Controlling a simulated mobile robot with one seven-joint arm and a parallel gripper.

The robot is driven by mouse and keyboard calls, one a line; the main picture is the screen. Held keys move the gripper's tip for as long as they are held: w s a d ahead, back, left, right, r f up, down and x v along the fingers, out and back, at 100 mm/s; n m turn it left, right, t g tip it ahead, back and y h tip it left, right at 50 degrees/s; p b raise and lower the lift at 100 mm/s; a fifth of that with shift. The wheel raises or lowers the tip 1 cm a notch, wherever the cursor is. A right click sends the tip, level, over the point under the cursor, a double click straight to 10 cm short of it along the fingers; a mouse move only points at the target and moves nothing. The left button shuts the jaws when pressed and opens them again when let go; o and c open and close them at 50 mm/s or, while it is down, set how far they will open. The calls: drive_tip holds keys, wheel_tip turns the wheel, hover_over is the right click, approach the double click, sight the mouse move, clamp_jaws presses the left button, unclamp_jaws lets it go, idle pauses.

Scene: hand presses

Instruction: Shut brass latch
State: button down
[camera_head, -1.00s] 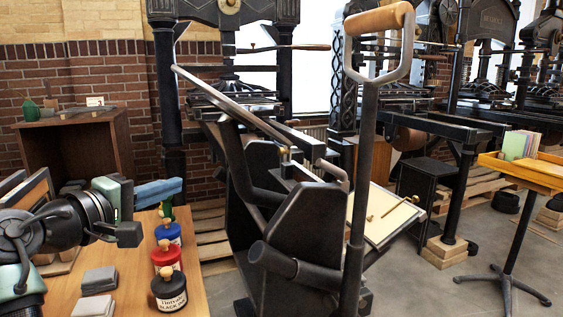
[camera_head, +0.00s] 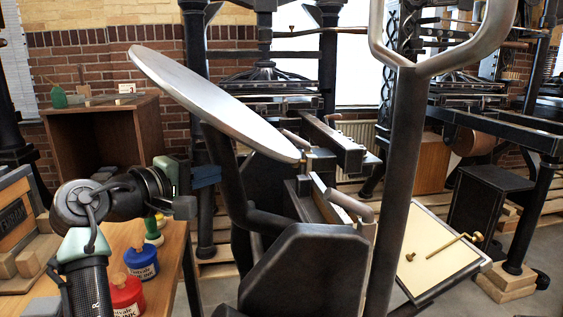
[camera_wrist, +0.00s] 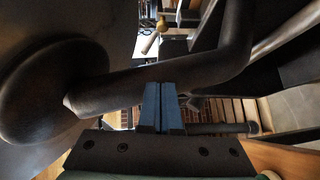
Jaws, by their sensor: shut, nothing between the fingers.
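A thin brass rod with a knobbed end (camera_head: 440,247) lies across the cream board (camera_head: 428,268) on the right of the near press. A small brass piece (camera_head: 306,150) also shows by the press's upper bars. I cannot tell which of these is the latch. In the wrist view, a brass knobbed piece (camera_wrist: 152,42) shows beyond a dark press bar, near a pale surface. My gripper's blue fingers (camera_head: 207,176) are at the left side of the press, away from both brass parts. In the wrist view, the fingers (camera_wrist: 163,106) are pressed together and empty, close to the dark bar.
Ink jars, blue (camera_head: 142,262) and red (camera_head: 122,295), stand on the wooden table at the left. A wooden cabinet (camera_head: 148,130) stands behind.

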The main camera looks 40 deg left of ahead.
drive_tip(key=w+d+f+b, duration=0.1)
drive_tip(key=w+d+b, duration=0.1)
drive_tip(key=w, duration=1.1)
drive_tip(key=shift+f+b, duration=0.35)
drive_tip(key=shift+b, duration=0.55)
drive_tip(key=shift+d+r, duration=0.1)
drive_tip(key=shift+d, duration=0.05)
drive_tip(key=p, duration=0.3)
drive_tip(key=r+p, duration=0.1)
drive_tip(key=p, duration=0.2)
drive_tip(key=shift+w+d+r, duration=0.2)
drive_tip(key=shift+w+d, duration=0.15)
drive_tip(key=shift+f, duration=0.1)
